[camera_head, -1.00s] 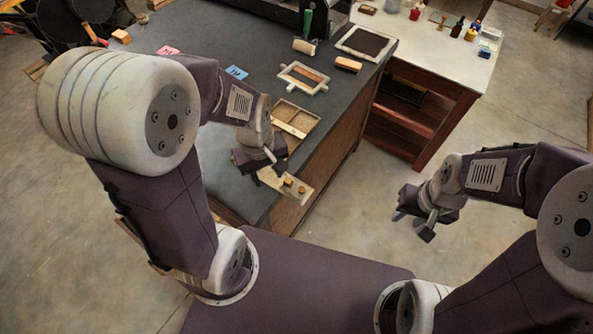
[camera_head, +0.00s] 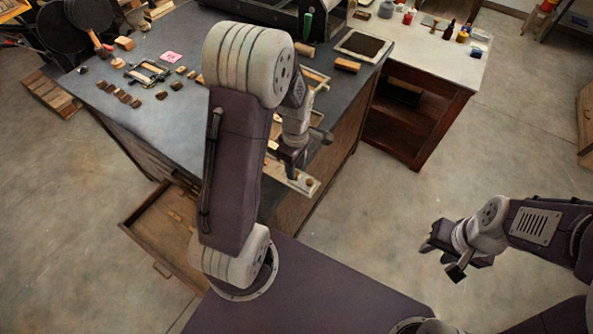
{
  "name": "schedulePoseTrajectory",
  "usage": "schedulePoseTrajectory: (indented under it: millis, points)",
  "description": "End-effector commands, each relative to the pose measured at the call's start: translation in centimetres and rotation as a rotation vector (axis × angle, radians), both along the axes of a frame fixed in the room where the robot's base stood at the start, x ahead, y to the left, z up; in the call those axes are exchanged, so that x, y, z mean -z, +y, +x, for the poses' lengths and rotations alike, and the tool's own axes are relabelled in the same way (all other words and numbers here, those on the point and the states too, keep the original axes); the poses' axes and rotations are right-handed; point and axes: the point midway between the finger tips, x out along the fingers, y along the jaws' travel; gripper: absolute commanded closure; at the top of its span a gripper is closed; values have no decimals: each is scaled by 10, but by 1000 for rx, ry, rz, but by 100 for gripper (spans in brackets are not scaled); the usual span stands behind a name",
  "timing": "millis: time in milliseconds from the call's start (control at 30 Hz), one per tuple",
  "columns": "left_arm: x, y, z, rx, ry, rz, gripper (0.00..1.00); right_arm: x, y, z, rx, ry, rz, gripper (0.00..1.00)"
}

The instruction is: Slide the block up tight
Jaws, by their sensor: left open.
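My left gripper (camera_head: 291,160) is open and points down at the front edge of the dark workbench, just above a pale strip-like board (camera_head: 299,184). Small brown pieces (camera_head: 310,182) sit on the board's right end. Whether the gripper touches anything there is too small to tell. Behind it, a shallow wooden tray is mostly hidden by my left arm. I cannot tell which piece is the block to slide. My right gripper (camera_head: 456,258) is open and empty, out over the bare floor at the right.
The workbench (camera_head: 190,130) carries several small dark blocks (camera_head: 120,95), a small metal frame (camera_head: 147,73), a pink card (camera_head: 172,57), a brown block (camera_head: 347,65) and a dark inked slab (camera_head: 364,43). An open drawer (camera_head: 160,225) juts out at the lower left. A side table (camera_head: 440,70) stands behind.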

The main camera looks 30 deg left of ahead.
Motion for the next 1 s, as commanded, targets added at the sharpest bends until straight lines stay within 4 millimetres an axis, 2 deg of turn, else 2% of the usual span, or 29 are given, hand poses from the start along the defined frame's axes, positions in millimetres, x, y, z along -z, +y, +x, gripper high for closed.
schedulePoseTrajectory:
  millis: [100, 200, 467, 500, 633, 1000]
  points:
    - [19, 0, -1, 0, 4, -1, 58, 0, 0, 0, 0, 0, 0, 63]
    - [28, 0, 0, 1, 2, 0, 58, 0, 0, 0, 0, 0, 0, 63]
    - [31, 0, 0, 1, -1, 0, 58, 0, 0, 0, 0, 0, 0, 63]
    - [31, 0, 0, 1, -1, 0, 64, 0, 0, 0, 0, 0, 0, 63]
    - [30, 0, 0, 1, -1, 0, 100, 0, 0, 0, 0, 0, 0, 63]
    - [30, 0, 0, 0, -2, 0, 100, 0, 0, 0, 0, 0, 0, 63]
